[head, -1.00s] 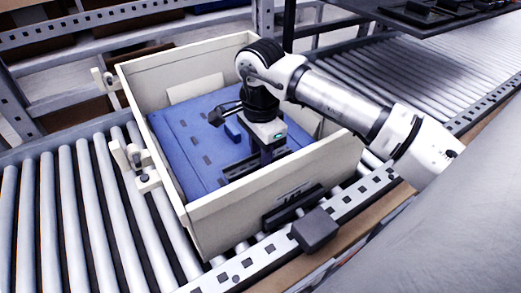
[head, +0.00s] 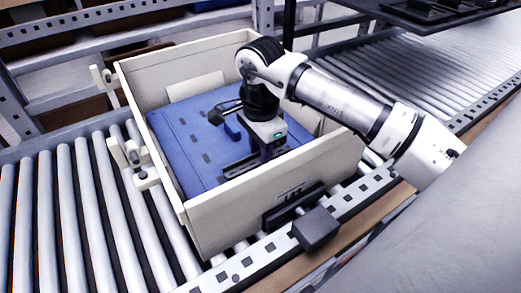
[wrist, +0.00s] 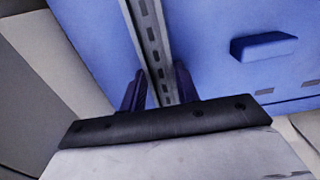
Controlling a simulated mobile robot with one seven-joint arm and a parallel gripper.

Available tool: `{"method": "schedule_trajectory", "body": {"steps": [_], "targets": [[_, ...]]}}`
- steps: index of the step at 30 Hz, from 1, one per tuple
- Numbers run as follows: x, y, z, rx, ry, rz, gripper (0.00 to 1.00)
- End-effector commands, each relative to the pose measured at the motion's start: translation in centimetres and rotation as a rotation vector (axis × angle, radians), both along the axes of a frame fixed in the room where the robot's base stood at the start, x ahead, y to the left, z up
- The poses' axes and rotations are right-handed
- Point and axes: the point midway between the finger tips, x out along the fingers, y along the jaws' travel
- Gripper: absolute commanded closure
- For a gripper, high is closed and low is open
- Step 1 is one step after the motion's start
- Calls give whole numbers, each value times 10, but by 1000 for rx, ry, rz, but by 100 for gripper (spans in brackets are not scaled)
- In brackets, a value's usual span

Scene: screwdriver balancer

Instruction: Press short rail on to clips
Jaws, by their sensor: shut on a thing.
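The short rail (wrist: 150,40) is a grey slotted strip. In the wrist view it runs from the top edge down between the two dark fingers of my gripper (wrist: 160,88). My gripper is shut on it. In the head view my gripper (head: 268,152) points down inside the cream box, low over the blue panel (head: 172,160), at its right front part. A dark strip lies by the fingertips there. The clips cannot be made out, and I cannot tell whether the rail touches them.
The cream box (head: 235,213) has high walls close around my gripper and stands on a roller conveyor (head: 75,220). A raised blue block (wrist: 264,46) stands to the right of the rail in the wrist view. The left part of the panel is clear.

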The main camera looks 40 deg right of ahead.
Motion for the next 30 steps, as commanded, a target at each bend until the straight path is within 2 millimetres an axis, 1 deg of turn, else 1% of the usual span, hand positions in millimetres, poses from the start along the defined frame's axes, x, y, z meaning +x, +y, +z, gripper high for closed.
{"method": "schedule_trajectory", "body": {"steps": [1,2,7,15,19,23,30], "targets": [[0,0,1,0,-1,0,96],[0,0,1,0,-2,0,66],[0,0,0,0,-1,0,44],[0,0,0,0,0,0,44],[0,0,9,-1,-1,-1,44],[1,0,31,-2,-3,-1,44],[1,0,87,-2,-3,0,44]]}}
